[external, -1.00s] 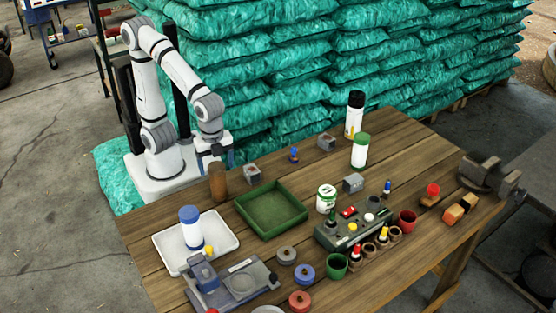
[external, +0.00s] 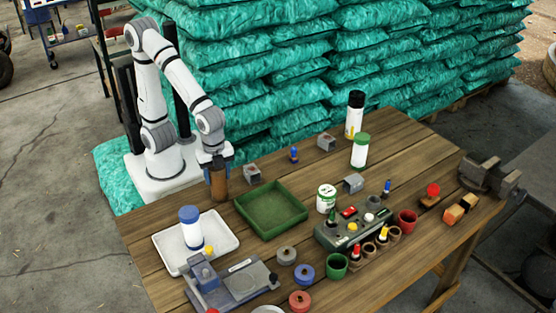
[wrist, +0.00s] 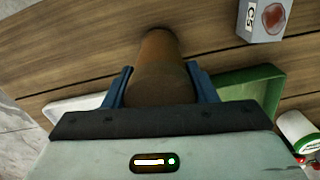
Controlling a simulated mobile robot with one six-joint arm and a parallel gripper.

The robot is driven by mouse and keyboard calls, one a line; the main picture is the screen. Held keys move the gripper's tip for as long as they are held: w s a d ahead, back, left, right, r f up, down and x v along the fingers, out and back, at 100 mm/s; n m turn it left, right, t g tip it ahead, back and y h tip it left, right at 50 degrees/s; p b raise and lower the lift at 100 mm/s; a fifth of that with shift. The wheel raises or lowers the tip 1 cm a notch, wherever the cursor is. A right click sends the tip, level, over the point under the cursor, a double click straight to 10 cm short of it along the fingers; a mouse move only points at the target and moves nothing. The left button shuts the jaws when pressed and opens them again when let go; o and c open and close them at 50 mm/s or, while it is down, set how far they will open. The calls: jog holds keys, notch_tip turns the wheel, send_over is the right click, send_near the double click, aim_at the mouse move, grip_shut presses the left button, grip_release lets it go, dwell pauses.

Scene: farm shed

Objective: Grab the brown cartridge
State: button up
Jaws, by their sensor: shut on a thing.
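The brown cartridge (external: 219,185) stands upright on the wooden table near its back left edge, in front of my arm's base. My gripper (external: 218,170) is at the cartridge's upper part, with its blue fingers on either side. In the wrist view the cartridge (wrist: 159,70) lies between the two blue fingers of my gripper (wrist: 160,88), which are shut on it. The part of the cartridge nearest the palm is hidden by the gripper body.
A green tray (external: 270,229) is just right of the cartridge, and a small grey box (external: 252,174) is behind that tray. A white tray (external: 225,243) with a blue-capped white bottle (external: 191,228) is in front. Stacked teal sacks (external: 270,80) rise behind the table.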

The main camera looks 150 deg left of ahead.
jog(key=c, duration=0.4)
